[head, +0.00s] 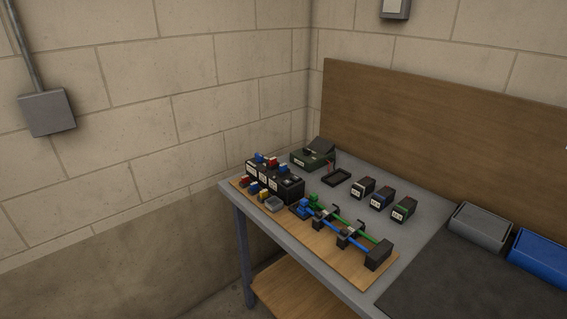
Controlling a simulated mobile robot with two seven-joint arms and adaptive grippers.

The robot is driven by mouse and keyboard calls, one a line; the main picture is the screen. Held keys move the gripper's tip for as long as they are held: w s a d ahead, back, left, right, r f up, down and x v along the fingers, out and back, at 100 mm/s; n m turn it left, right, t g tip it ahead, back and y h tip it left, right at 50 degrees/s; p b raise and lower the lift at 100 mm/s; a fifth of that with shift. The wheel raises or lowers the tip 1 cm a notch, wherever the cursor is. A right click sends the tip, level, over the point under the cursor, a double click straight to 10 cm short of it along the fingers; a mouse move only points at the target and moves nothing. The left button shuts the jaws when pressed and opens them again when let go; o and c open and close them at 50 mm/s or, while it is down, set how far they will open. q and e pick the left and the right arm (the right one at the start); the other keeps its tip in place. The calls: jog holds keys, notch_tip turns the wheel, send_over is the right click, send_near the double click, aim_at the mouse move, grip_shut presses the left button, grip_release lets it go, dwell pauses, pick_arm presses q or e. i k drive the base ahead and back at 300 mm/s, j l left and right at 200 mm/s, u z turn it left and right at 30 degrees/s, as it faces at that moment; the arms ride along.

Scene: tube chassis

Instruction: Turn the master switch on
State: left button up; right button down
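I cannot tell for sure which part is the master switch. A wooden board (340,263) lies along the left front edge of the grey table (231,186). At its far end stands a row of black blocks (290,190) with small red and blue parts on top. Small red, blue and yellow pieces (263,196) and a small grey piece (274,204) sit in front of the row. Blue and green tubes (350,239) run along the board to a black block (379,255). Neither of my grippers is in view.
A dark green device (313,156) and a black tray (336,178) stand behind the board. Three small labelled blocks (382,197) stand in the middle. Grey (480,226) and blue (541,256) bins are at right, beside a dark mat (460,287). A grey box (47,113) hangs on the left wall.

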aim_at(260, 158)
jog(key=i+j, duration=0.15)
jog(key=j, duration=0.2)
jog(key=i+j, duration=0.35)
jog(key=j, duration=0.3)
jog(key=i+j+z, duration=0.2)
jog(key=j+z, duration=0.15)
jog(key=j, duration=0.2)
jog(key=i+j+z, duration=0.2)
jog(key=k+j, duration=0.1)
